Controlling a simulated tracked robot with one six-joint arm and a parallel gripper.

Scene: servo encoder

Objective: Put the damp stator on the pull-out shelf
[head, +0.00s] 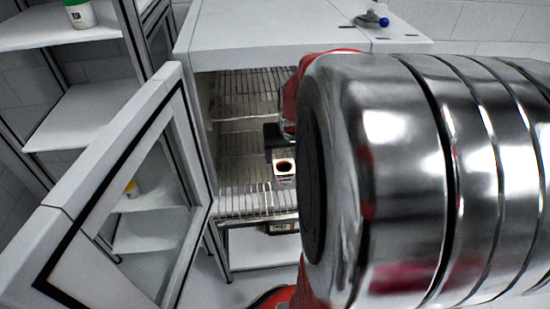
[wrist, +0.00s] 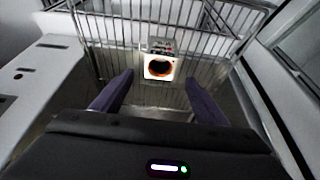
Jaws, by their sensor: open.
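The stator is a small pale block with a dark round opening ringed in orange-brown. It shows in the head view (head: 284,167) inside the open cabinet and in the wrist view (wrist: 160,68). It appears to be on or just above the wire shelf (head: 240,203), which extends at the cabinet's front; contact cannot be made out. My gripper is open, with its two dark fingers apart in the wrist view (wrist: 159,79). The stator shows between and beyond the fingertips, with no finger seen touching it. In the head view my arm hides most of the gripper.
The white cabinet (head: 270,35) has its glass door (head: 150,225) swung open to the left. More wire racks (head: 245,95) are inside. A labelled box (head: 282,228) sits below the shelf. A white shelf unit (head: 75,115) stands at left, holding a green-and-white jar (head: 80,14).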

